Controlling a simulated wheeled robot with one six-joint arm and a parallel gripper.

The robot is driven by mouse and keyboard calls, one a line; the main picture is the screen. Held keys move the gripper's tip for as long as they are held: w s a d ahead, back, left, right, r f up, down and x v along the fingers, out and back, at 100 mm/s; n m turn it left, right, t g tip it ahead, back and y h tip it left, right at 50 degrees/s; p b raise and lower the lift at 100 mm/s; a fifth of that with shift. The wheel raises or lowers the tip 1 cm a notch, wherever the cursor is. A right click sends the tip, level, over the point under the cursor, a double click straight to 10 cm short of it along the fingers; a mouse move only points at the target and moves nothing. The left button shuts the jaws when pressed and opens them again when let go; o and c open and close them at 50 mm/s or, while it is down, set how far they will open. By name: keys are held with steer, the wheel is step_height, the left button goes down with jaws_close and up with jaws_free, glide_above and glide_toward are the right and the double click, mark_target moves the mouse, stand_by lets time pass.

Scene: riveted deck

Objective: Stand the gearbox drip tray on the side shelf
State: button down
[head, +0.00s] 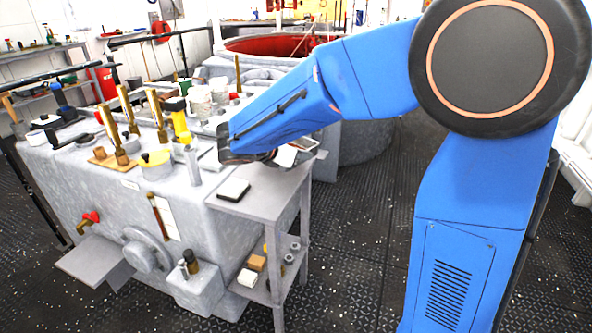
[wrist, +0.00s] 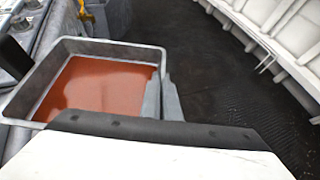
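The drip tray (wrist: 98,48) is a grey, square, shallow tray with a red-brown floor, filling the left of the wrist view. My gripper (wrist: 161,98) is at its right wall, one grey finger inside and one outside, closed on that wall. In the head view the tray's pale rim (head: 308,144) shows only partly beyond my forearm, near the far end of the side shelf (head: 262,200). My fingers are hidden there. I cannot tell whether the tray touches the shelf. The side shelf is a grey stand with a lower board.
Small parts stand on the lower board (head: 262,290). The big grey gearbox housing (head: 85,190), crowded with tools and cups, adjoins the shelf on the left. Dark floor (head: 360,230) lies clear to the right.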

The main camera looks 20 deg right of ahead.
mark_target(302, 178)
steer(key=shift+f, duration=2.4)
steer(key=c, duration=2)
jaws_free()
steer(key=shift+f, duration=0.15)
